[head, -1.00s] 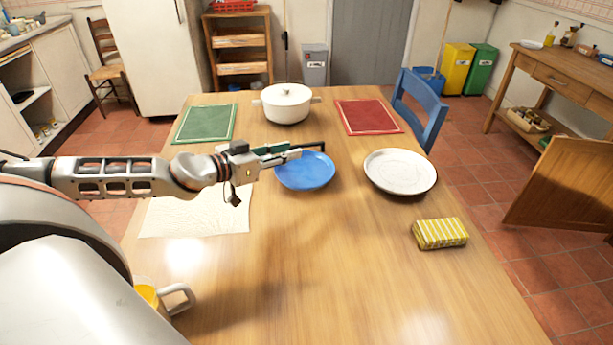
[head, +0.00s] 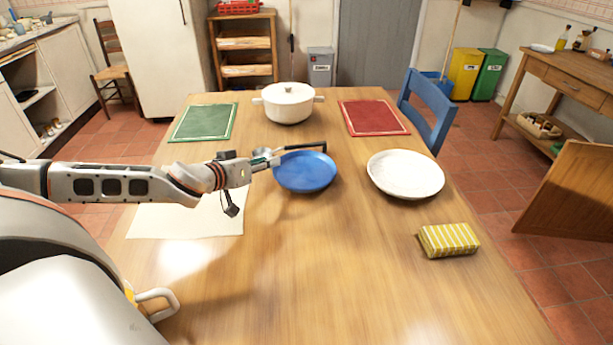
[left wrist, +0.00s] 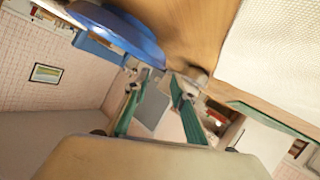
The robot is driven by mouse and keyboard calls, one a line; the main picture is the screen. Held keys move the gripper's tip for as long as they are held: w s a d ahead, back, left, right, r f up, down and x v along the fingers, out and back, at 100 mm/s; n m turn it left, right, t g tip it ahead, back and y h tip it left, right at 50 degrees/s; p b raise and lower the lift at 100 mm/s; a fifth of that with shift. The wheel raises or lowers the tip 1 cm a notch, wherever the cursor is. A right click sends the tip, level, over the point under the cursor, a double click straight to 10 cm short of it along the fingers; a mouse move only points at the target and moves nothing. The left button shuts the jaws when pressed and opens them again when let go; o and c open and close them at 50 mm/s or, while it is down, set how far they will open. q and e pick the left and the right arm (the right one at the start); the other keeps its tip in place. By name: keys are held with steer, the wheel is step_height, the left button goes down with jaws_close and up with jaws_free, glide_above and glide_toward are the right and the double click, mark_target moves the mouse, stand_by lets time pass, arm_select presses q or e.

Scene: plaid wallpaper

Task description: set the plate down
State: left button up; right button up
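A blue plate (head: 305,173) lies flat near the middle of the wooden table, seemingly resting on it. It also shows at the top of the left wrist view (left wrist: 122,32). My left gripper (head: 292,153) is at the plate's far left rim, with one dark finger reaching over the rim in the head view. In the left wrist view its green-padded fingers (left wrist: 160,78) are spread with a gap and nothing held between them; the plate is beyond one fingertip. Whether that finger touches the plate I cannot tell. My right gripper is not in view.
A white plate (head: 405,175) and a yellow striped packet (head: 448,240) are to the right. A white pot (head: 288,103) stands behind, between green (head: 203,122) and red mats (head: 374,118). A cream mat (head: 190,222) lies below my left arm. The table's front middle is clear.

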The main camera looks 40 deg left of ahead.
arm_select(q)
steer(key=w+f+b, duration=0.2)
steer(key=f, duration=0.1)
steer(key=shift+w+a+f+b, duration=0.1)
steer(key=shift+w+b, duration=0.1)
steer(key=shift+b, duration=0.2)
steer(key=shift+w+b, duration=0.3)
steer(key=shift+w, duration=0.05)
steer(key=shift+w+b, duration=0.3)
steer(key=shift+w, duration=0.05)
steer(key=shift+r, duration=0.45)
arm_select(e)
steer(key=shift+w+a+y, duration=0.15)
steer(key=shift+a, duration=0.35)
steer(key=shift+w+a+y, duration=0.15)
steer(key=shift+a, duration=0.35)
arm_select(q)
jaws_close()
